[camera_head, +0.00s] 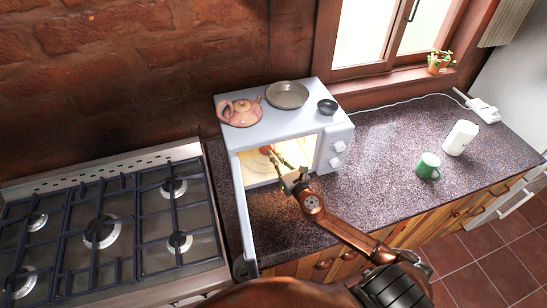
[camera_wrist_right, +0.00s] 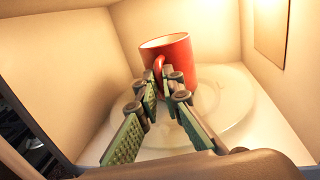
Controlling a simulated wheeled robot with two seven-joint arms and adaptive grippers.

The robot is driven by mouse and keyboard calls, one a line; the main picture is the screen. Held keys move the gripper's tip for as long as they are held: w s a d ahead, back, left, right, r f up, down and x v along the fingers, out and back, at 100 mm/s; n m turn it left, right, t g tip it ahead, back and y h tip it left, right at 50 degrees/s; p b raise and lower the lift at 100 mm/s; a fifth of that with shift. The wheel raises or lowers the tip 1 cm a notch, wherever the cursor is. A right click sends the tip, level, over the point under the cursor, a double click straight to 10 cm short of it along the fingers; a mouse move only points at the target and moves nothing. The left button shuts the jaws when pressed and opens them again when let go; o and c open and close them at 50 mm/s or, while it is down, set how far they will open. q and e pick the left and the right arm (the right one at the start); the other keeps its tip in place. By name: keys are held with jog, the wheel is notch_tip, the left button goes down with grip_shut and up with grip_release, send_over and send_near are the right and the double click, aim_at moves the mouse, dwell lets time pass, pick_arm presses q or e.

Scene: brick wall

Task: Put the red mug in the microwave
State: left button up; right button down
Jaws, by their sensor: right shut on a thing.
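The red mug (camera_wrist_right: 172,58) is upright inside the lit microwave (camera_head: 297,121), over the glass turntable plate (camera_wrist_right: 236,110). Only a small red part of the mug (camera_head: 265,150) shows in the head view. My right gripper (camera_wrist_right: 168,82) reaches in through the open front and is shut on the mug's handle. The right gripper also shows in the head view (camera_head: 274,156). I cannot tell if the mug's base touches the plate. The microwave door (camera_head: 242,215) stands open on the left. My left gripper is not in view.
A teapot (camera_head: 240,113), a pan (camera_head: 287,94) and a small dark bowl (camera_head: 327,106) sit on top of the microwave. A gas stove (camera_head: 100,230) is at left. A green mug (camera_head: 428,166) and a white canister (camera_head: 461,137) stand on the right counter (camera_head: 385,140).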

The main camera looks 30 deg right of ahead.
jog(key=shift+w, duration=0.2)
jog(key=shift+f, duration=0.2)
jog(key=c, duration=2.1)
grip_release()
jog(key=shift+r, duration=0.1)
jog(key=s+b, duration=0.1)
jog(key=s, duration=1.1)
jog(key=shift+a, duration=0.2)
